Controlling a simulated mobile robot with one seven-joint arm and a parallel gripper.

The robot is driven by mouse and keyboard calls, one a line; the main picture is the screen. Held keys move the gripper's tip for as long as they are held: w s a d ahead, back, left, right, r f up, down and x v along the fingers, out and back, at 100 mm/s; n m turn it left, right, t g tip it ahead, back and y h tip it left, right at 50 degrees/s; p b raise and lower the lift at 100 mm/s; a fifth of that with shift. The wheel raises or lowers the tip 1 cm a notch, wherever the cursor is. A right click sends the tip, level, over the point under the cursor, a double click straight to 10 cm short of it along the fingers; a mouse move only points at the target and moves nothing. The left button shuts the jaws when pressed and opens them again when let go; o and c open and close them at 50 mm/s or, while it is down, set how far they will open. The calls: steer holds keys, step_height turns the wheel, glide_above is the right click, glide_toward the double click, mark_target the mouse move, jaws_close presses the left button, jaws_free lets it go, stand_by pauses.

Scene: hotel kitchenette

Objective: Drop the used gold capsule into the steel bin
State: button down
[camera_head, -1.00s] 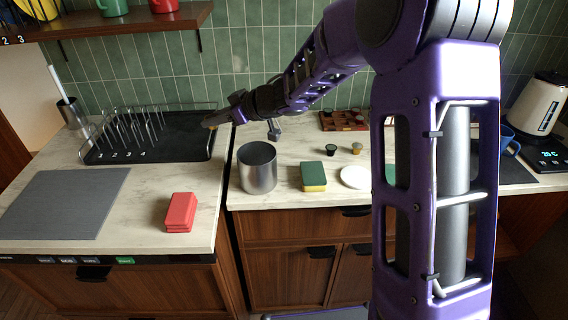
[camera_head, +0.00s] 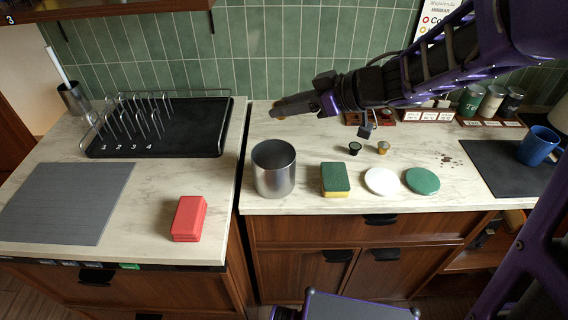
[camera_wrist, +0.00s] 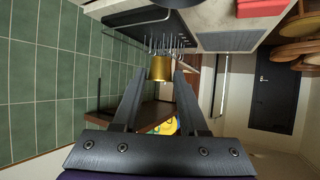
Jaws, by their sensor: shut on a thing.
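My gripper (camera_head: 279,111) is shut on a gold capsule (camera_wrist: 162,68), which sits between the fingertips in the wrist view. In the head view the gripper reaches in from the right and points left, held above the counter; in the picture it is just above the steel bin (camera_head: 274,178), apart from it. The bin is an open cylinder standing upright near the counter's left end. Its inner floor is hard to make out. A second gold capsule (camera_head: 383,148) and a black capsule (camera_head: 354,148) stand on the counter to the right of the bin.
A green and yellow sponge (camera_head: 336,179), a white disc (camera_head: 381,181) and a green disc (camera_head: 422,181) lie right of the bin. A black drying rack (camera_head: 190,128) and a red block (camera_head: 188,218) are left, across the counter gap. A blue mug (camera_head: 538,146) stands far right.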

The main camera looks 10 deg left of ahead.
step_height(320, 180, down, 6)
steer(key=shift+r+b, duration=0.25)
steer(key=shift+b, duration=0.75)
steer(key=shift+c, duration=1.8)
jaws_free()
steer(key=p+v, duration=0.2)
steer(key=v, duration=1.5)
steer(key=shift+d+r, duration=0.2)
steer(key=shift+r, duration=0.1)
